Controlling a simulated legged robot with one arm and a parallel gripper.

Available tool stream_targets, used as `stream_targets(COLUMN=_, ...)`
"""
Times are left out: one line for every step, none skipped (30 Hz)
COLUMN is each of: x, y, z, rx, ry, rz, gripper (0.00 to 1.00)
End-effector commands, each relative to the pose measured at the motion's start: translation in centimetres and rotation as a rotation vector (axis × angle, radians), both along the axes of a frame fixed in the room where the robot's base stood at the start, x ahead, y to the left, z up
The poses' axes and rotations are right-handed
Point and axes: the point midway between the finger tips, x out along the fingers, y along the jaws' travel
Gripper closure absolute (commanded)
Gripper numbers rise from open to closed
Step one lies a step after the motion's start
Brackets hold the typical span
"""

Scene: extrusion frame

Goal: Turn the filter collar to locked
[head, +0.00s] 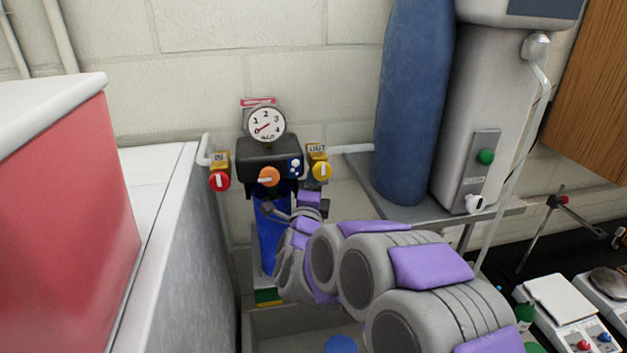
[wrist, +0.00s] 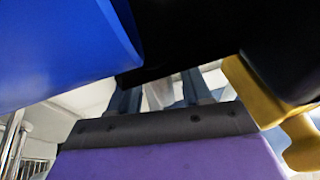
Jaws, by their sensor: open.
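The filter hangs on the wall, with a black head (head: 262,157) on top and a long blue housing (head: 268,240) below. A dark collar band (head: 270,189) shows where the two meet, partly hidden by my arm. Its lock marks cannot be read. My gripper (head: 286,212) is open at the upper right of the housing, just under the head. Contact with the collar cannot be told. In the wrist view the blue housing (wrist: 60,45) fills the upper left and a black part (wrist: 185,35) crosses the top. Nothing is seen between the fingers.
A grey cabinet (head: 185,255) stands left. A blue cylinder (head: 412,110) stands on a shelf right.

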Motion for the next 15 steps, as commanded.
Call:
stream_targets(x=0.10, y=0.00, z=0.01, rx=0.000, ry=0.000, rz=0.000, gripper=0.52)
stream_targets(x=0.12, y=0.00, z=0.00, rx=0.000, ry=0.000, rz=0.000, gripper=0.52)
stream_targets(x=0.14, y=0.01, z=-0.02, rx=-0.001, ry=0.001, rz=0.000, gripper=0.52)
stream_targets(x=0.14, y=0.00, z=-0.02, rx=-0.001, ry=0.001, rz=0.000, gripper=0.52)
stream_targets(x=0.13, y=0.00, z=-0.03, rx=-0.001, ry=0.001, rz=0.001, gripper=0.52)
stream_targets(x=0.13, y=-0.02, z=-0.03, rx=-0.001, ry=0.001, rz=0.000, gripper=0.52)
stream_targets(x=0.12, y=-0.06, z=-0.01, rx=0.000, ry=0.000, rz=0.000, gripper=0.52)
stream_targets(x=0.12, y=-0.10, z=-0.01, rx=0.000, ry=0.000, rz=0.000, gripper=0.52)
stream_targets(x=0.12, y=-0.17, z=0.00, rx=0.000, ry=0.000, rz=0.000, gripper=0.54)
stream_targets(x=0.12, y=-0.21, z=0.01, rx=0.001, ry=0.000, rz=0.000, gripper=0.57)
stream_targets(x=0.12, y=-0.25, z=0.01, rx=0.001, ry=0.000, rz=0.000, gripper=0.60)
stream_targets(x=0.12, y=-0.29, z=0.02, rx=0.001, ry=0.000, rz=0.000, gripper=0.64)
stream_targets(x=0.12, y=-0.31, z=0.03, rx=0.001, ry=0.000, rz=0.000, gripper=0.67)
stream_targets(x=0.12, y=-0.32, z=0.02, rx=0.001, ry=0.000, rz=0.000, gripper=0.70)
stream_targets(x=0.12, y=-0.33, z=0.03, rx=0.001, ry=0.000, rz=0.000, gripper=0.73)
